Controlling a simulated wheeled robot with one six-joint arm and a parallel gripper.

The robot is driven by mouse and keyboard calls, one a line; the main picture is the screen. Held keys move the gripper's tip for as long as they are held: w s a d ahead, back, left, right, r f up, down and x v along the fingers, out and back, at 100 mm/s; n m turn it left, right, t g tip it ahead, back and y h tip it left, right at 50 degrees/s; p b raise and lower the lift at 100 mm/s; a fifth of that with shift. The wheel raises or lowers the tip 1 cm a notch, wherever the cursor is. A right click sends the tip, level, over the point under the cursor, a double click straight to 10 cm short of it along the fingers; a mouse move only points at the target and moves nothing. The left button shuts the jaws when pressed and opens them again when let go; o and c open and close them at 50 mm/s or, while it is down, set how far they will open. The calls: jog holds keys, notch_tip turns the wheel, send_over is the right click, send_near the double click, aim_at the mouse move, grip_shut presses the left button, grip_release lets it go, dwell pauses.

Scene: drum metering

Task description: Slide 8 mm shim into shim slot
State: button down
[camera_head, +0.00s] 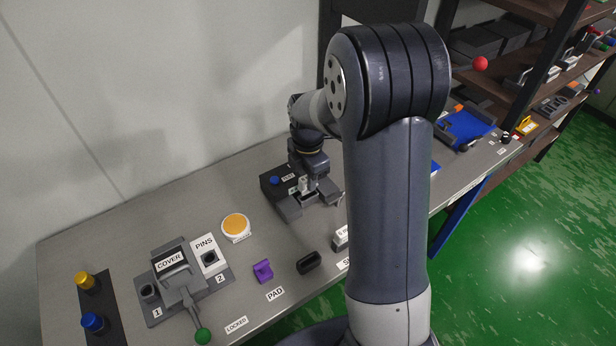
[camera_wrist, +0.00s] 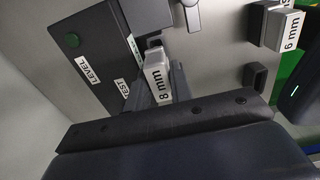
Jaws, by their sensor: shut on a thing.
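The 8 mm shim (camera_wrist: 158,82) is a light grey block with a black "8 mm" label. My gripper (camera_wrist: 160,90) is shut on it, with one dark finger on each side; in the head view my gripper (camera_head: 308,188) hangs over the dark metering unit (camera_head: 268,184). In the wrist view the dark unit (camera_wrist: 95,45) has LEVEL and TEST labels and a round button. The shim's far end is close to the unit's edge; I cannot tell whether it touches or has entered anything. The shim slot cannot be made out clearly.
A 6 mm shim (camera_wrist: 291,32) stands in a dark holder at right, beside an empty-looking dark holder (camera_wrist: 255,76). On the table, a black block (camera_head: 308,262), a purple piece (camera_head: 263,271) and an orange disc (camera_head: 236,226) lie left of my arm, near the COVER fixture (camera_head: 170,262).

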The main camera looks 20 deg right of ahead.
jog(key=shift+f+b, duration=1.25)
jog(key=shift+f, duration=0.45)
jog(key=c, duration=1.2)
grip_release()
jog(key=shift+r, duration=0.1)
jog(key=shift+o, duration=0.2)
jog(key=shift+w+r, duration=0.1)
